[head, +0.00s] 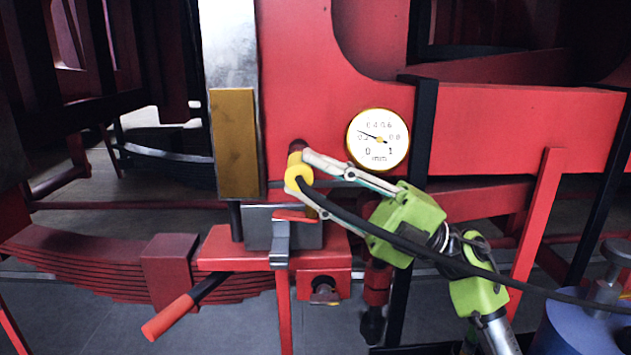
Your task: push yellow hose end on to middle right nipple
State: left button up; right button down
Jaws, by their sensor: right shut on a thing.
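The yellow hose end (298,179) is between the pale fingers of my right gripper (297,171), which is shut on it. A black hose (400,243) runs from it across my green gripper body and off to the right. Just behind and above the hose end, a small red-and-brass stub (297,152) shows against the red frame plate. It may be a nipple. I cannot tell whether the hose end touches it or sits on it, as the fingers and hose end cover the place. My left gripper is not in view.
A round white dial gauge (378,137) is close to the right of the gripper. A brass block (235,145) on a steel column stands to the left. Below are a grey clamp (281,240) and a red-handled lever (168,317). A blue cylinder (578,325) stands at lower right.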

jog(key=shift+w+r, duration=0.1)
jog(key=shift+w, duration=0.2)
jog(key=shift+w, duration=0.15)
jog(key=c, duration=1.7)
grip_release()
jog(key=shift+w, duration=0.2)
jog(key=shift+s, duration=0.1)
